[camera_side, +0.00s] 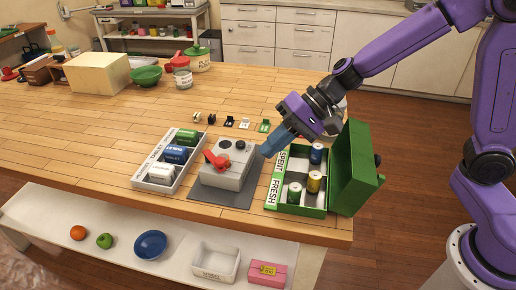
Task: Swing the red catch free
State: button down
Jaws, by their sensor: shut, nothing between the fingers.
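The red catch (216,161) lies on the front left part of a grey box (232,171), which has round dark spots on its top. The box stands on a dark grey mat (222,194) near the table's front edge. My gripper (266,151) is shut and empty. Its tip is just right of the grey box, at about the height of its top, and points down and left. I cannot tell whether the tip touches the box. The catch is in full view, to the left of my gripper.
A green case (281,200) with its lid (354,168) open stands right of the box, holding several batteries. A white tray (144,184) with green, blue and white items is on the left. Small clips (229,121) lie behind. The table's left front is clear.

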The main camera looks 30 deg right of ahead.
jog(key=w+d, duration=0.7)
jog(key=d, duration=0.1)
send_near(223, 166)
jog(key=shift+n, duration=0.3)
jog(key=shift+w+a+f, duration=0.35)
jog(key=shift+a+f, duration=0.15)
jog(key=shift+f, duration=0.25)
jog(key=shift+w+a+f, duration=0.35)
jog(key=shift+a+f, duration=0.15)
jog(key=shift+f, duration=0.3)
jog(key=shift+w+a+f, duration=0.35)
jog(key=shift+a+f, duration=0.15)
jog(key=shift+f, duration=0.25)
jog(key=shift+s+a, duration=0.2)
jog(key=shift+a, duration=0.25)
jog(key=shift+s+a, duration=0.25)
jog(key=shift+a, duration=2.85)
